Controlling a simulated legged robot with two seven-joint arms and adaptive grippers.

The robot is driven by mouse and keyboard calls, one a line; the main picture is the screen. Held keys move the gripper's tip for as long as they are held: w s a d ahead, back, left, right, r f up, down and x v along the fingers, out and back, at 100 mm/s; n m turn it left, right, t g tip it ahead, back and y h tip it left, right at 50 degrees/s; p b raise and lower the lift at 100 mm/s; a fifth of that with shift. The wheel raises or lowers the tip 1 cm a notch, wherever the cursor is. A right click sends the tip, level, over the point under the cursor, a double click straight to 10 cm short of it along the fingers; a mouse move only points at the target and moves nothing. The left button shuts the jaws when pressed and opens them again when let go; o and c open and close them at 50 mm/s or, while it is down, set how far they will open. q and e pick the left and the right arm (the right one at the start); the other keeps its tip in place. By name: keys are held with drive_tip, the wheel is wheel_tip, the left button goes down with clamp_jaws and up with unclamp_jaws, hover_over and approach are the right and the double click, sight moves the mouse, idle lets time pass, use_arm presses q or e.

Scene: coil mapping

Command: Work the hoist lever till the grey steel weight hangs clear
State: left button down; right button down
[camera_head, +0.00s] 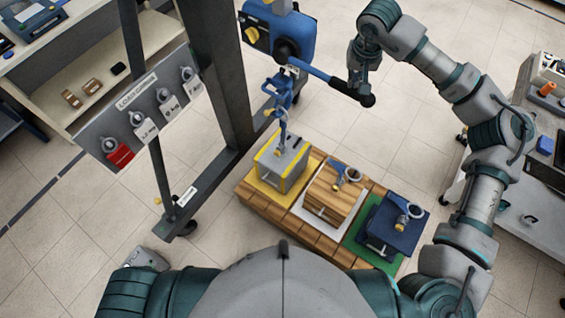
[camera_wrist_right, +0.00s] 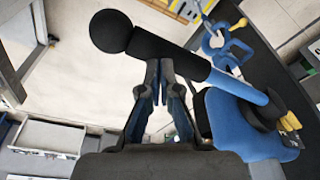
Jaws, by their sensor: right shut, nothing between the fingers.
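The blue hoist (camera_head: 287,36) hangs at the top middle. Its blue lever (camera_head: 312,71) points down and right, ending in a black grip (camera_head: 350,90). My right gripper (camera_head: 361,84) is shut and empty at the grip end. In the right wrist view, the closed fingertips (camera_wrist_right: 159,68) lie against or very near the black grip (camera_wrist_right: 150,46); contact is unclear. The grey steel weight (camera_head: 292,161), with yellow edges, is below the hoist over a yellow mat (camera_head: 262,190). A blue hook and chain (camera_head: 281,100) lead to its top. Any gap under it cannot be told.
A wooden block (camera_head: 334,192) and a dark blue block (camera_head: 392,228), each with a ring on top, share the wooden pallet (camera_head: 292,228). A dark steel frame (camera_head: 220,75) stands left, with a load-chart board (camera_head: 140,118). A bench stands at right.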

sight(350, 90)
drive_tip(key=b+x, duration=0.1)
drive_tip(key=x, duration=0.1)
drive_tip(key=b+x, duration=0.1)
drive_tip(key=x, duration=0.1)
drive_tip(key=shift+s+a, duration=0.1)
drive_tip(key=shift+s, duration=0.25)
drive_tip(key=shift+f, duration=0.15)
drive_tip(key=p+v, duration=0.2)
drive_tip(key=v, duration=0.1)
drive_tip(key=w+p+v, duration=0.1)
drive_tip(key=p+v, duration=0.2)
drive_tip(key=shift+r, duration=0.5)
wheel_tip(350, 90, up, 10)
drive_tip(key=w+a+p, duration=0.1)
drive_tip(key=p, duration=0.5)
drive_tip(key=shift+w+a, duration=0.15)
drive_tip(key=shift+a, duration=0.15)
drive_tip(key=shift+d+f, duration=0.1)
drive_tip(key=shift+f, duration=0.05)
